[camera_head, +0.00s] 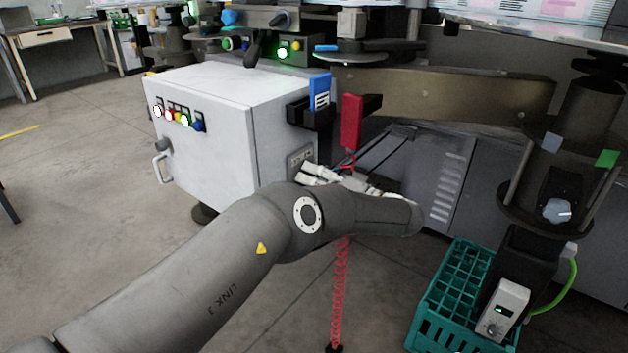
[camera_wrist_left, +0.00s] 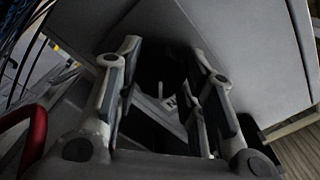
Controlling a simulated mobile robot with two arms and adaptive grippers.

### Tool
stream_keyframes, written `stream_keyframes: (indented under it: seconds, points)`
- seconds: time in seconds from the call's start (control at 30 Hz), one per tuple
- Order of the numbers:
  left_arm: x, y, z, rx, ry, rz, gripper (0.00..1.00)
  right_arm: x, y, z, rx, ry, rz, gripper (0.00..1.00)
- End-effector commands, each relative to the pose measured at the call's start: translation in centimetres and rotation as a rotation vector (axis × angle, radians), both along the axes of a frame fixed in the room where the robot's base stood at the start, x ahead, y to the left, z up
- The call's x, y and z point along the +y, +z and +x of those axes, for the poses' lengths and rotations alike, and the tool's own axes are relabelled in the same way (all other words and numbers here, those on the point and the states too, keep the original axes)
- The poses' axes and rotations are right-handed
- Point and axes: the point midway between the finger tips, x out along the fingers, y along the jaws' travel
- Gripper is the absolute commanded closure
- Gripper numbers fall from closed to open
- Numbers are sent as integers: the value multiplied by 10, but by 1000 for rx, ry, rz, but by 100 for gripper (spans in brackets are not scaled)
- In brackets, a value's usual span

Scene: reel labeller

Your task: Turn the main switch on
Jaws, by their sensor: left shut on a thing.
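The white cabinet (camera_head: 215,110) stands left of centre in the head view, with a small grey plate (camera_head: 300,157) on its right side. My left arm crosses from the lower left, and my left gripper (camera_head: 312,173) is at that side, just below the plate. In the left wrist view the fingers of my left gripper (camera_wrist_left: 160,62) stand apart on either side of a dark part (camera_wrist_left: 165,72), which I take to be the main switch. The gripper is shut on it. The switch is mostly hidden in the head view, and its position is not readable. My right gripper is out of view.
A blue holder item (camera_head: 320,92) and a red handle (camera_head: 351,120) sit beside the cabinet. A red coiled cable (camera_head: 340,290) hangs below my arm. A teal crate (camera_head: 450,300) stands at the lower right. Floor at the left is clear.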

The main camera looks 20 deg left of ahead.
Motion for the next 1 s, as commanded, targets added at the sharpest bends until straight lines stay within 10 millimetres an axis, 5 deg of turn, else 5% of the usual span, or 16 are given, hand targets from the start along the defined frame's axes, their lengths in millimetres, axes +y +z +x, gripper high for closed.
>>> stream_keyframes:
  seconds: [0.67,0.7,0.87,1.0]
  points:
    - [-1,-1,0,64,-3,23,87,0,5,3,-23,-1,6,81]
    - [-1,-1,0,64,-3,23,62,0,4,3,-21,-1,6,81]
    - [-1,0,0,63,-2,22,42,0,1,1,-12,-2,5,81]
    - [0,0,0,63,-1,23,42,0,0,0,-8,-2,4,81]
